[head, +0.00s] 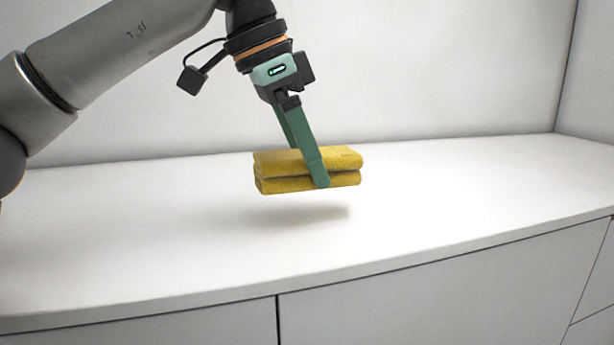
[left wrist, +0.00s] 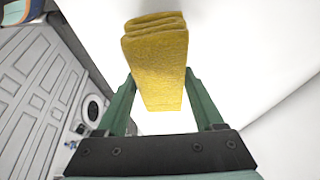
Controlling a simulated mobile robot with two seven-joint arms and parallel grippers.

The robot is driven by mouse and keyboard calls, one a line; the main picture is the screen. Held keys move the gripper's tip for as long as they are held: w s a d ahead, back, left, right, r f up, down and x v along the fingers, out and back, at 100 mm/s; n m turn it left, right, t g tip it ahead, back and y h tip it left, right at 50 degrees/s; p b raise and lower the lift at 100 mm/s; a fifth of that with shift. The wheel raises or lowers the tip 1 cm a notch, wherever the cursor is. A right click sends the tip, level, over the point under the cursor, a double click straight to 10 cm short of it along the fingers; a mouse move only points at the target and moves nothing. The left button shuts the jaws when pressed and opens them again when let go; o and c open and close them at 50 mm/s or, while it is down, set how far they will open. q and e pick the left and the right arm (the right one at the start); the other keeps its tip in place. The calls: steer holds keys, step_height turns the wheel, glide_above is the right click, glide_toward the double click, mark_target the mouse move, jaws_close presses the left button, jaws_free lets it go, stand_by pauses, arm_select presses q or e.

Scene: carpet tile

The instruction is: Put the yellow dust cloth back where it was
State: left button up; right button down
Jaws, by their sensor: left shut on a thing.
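The yellow dust cloth (head: 275,171) is folded into a thick pad with layers stacked. My left gripper (head: 311,170) is shut on it, with its green fingers on either side of the cloth. The cloth hangs a little above the white counter (head: 450,185), and its shadow lies below it, apart from it. In the left wrist view the cloth (left wrist: 158,65) sits between the green fingers (left wrist: 160,100). My right gripper is in neither view.
The counter top around the cloth is bare. A white wall (head: 440,70) rises behind it, and another wall stands at the far right. Cabinet fronts (head: 420,295) are below the front edge. A panelled grey door (left wrist: 40,85) shows in the left wrist view.

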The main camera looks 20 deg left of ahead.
mark_target(308, 186)
arm_select(q)
steer(key=f, duration=0.3)
steer(key=shift+w+a+f, duration=0.1)
steer(key=shift+w+f, duration=0.05)
steer(key=shift+w, duration=0.2)
steer(key=shift+f, duration=0.3)
steer(key=shift+f, duration=0.1)
steer(key=shift+f, duration=0.15)
steer(key=o, duration=1.3)
steer(key=shift+r, duration=0.2)
